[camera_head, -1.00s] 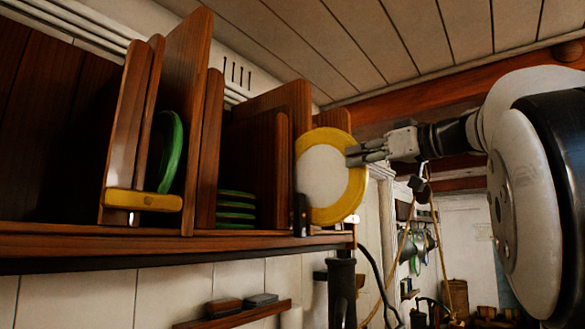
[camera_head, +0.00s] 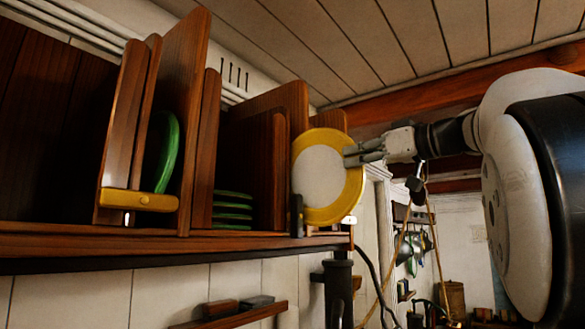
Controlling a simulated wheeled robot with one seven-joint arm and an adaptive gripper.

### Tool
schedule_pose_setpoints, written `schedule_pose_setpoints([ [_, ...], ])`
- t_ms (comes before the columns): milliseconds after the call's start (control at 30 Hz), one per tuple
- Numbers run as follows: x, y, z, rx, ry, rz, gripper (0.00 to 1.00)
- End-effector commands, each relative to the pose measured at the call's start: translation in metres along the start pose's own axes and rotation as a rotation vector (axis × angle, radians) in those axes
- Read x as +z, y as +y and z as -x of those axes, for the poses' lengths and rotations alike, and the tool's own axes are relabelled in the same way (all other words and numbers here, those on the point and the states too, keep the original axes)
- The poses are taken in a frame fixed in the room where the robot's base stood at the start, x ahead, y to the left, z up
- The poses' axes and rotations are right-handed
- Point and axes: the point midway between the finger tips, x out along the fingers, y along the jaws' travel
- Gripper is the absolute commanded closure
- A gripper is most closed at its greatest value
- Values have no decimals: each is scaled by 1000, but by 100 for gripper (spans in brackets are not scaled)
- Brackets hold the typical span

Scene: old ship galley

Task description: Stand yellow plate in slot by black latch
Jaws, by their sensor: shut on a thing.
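The yellow plate (camera_head: 354,186) has a wide yellow rim and a pale centre. It stands upright at the right end of the wooden shelf rack (camera_head: 140,240). My gripper (camera_head: 352,156) is shut on the yellow plate at its upper right rim. The black latch (camera_head: 297,214) stands upright on the shelf's front edge and overlaps the plate's lower left rim in this view. The slot by the black latch is mostly hidden behind the plate. I cannot tell whether the plate's lower edge touches the shelf.
A green plate (camera_head: 168,152) stands in a left slot behind a yellow latch (camera_head: 140,200). Several green plates (camera_head: 233,197) lie stacked in the middle compartment. Upright wooden dividers (camera_head: 278,160) flank the slots. Open room lies right of the shelf, with hanging rope (camera_head: 435,250) beyond.

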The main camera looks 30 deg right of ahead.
Motion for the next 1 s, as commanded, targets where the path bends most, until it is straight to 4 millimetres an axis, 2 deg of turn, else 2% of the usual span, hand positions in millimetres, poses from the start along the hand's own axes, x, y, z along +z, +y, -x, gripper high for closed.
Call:
schedule_pose_setpoints([
  [267, -1, 0, -1, 1, 2, 1, 100],
  [1000, 2, -6, -32, 0, 2, 0, 100],
])
